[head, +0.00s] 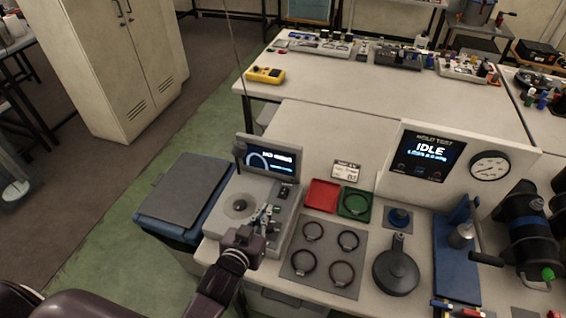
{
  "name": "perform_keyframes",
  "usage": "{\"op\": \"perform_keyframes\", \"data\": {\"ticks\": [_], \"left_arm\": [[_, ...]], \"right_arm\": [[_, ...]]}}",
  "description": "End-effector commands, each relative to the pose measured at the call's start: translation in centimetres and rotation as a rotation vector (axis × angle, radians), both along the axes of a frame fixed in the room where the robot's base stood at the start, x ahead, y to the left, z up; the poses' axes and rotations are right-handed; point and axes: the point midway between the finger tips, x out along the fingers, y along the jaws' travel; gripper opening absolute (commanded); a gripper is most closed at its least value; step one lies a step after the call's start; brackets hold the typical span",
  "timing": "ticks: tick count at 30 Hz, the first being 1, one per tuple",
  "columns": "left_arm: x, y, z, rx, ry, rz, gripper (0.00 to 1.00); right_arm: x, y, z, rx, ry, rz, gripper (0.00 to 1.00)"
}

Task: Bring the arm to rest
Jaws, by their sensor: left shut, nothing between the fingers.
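My left arm comes in from the lower left. My left gripper (265,215) is shut and empty, above the right part of a grey device (225,190) with a round disc (240,206) on its top. The disc lies just left of the fingers. Whether the fingertips touch the device I cannot tell. A small screen (268,158) stands at the back of the device. My right gripper is not in view.
Right of the gripper are a grey mat (327,258) with several dark rings, red (322,195) and green (355,203) trays, and a round black weight (396,272). A test panel (428,157) reads IDLE. A lidded blue bin (180,195) stands left. Green floor (130,270) is clear.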

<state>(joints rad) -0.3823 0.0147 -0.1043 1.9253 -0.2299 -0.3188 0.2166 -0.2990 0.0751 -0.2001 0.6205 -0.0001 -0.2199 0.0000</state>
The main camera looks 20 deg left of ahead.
Motion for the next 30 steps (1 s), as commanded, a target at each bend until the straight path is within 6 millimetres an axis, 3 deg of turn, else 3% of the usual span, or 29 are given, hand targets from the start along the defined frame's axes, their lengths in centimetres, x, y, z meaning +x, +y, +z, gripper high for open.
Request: {"op": "perform_keyframes", "data": {"ticks": [7,11,21,30], "left_arm": [[-0.5,0.3,-0.2,0.006,0.030,0.005,0.00],[-2.5,1.0,-1.2,0.023,0.144,0.017,0.00],[-13.4,2.0,-3.2,0.078,0.598,-0.016,0.00],[-20.8,1.8,-2.8,0.112,0.836,-0.080,0.00]], "right_arm": [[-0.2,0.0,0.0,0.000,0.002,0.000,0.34],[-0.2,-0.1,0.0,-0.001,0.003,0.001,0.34],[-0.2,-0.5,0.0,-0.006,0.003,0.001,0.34],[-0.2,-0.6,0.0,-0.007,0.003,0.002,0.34]]}}
